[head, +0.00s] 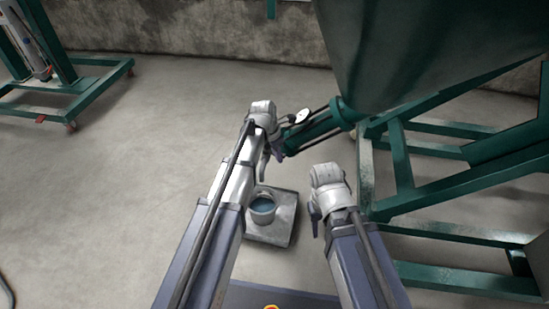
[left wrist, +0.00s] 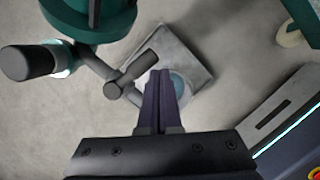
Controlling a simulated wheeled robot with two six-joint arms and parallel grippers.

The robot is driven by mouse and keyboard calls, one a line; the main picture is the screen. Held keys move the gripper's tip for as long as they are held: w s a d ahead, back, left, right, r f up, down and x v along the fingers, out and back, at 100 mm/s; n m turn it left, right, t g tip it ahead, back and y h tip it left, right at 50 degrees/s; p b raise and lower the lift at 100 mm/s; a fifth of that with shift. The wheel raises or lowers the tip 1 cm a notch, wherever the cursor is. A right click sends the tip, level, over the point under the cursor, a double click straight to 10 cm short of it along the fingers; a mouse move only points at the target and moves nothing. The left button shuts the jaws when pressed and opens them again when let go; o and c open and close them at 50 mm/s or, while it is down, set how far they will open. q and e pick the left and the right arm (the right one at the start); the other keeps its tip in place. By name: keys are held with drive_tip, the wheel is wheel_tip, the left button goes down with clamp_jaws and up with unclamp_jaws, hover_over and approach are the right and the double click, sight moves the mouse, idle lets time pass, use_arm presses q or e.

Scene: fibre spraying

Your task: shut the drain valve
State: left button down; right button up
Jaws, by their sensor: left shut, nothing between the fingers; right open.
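The drain valve sits at the lower end of the green pipe (head: 318,127) under the hopper. In the left wrist view its grey handle (left wrist: 130,76) has a crossbar and a stem running to a teal body (left wrist: 98,22). My left gripper (head: 274,156) is beside the pipe end in the head view. Its dark fingers (left wrist: 163,76) are shut and empty, close to the crossbar's right end; I cannot tell whether they touch it. In the head view the handle is mostly hidden behind my left arm. My right gripper (head: 314,222) is open and empty, right of the bucket.
A bucket (head: 263,211) with bluish contents stands on a square grey plate (head: 280,234) below the pipe end. The large green hopper (head: 400,50) and its green frame (head: 400,155) fill the right side. A green wheeled stand (head: 85,90) is at far left.

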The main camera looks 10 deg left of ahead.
use_arm(q)
drive_tip(key=shift+w+d, duration=0.2)
drive_tip(key=shift+w, duration=0.15)
drive_tip(key=shift+w+d, duration=0.1)
idle(0.5)
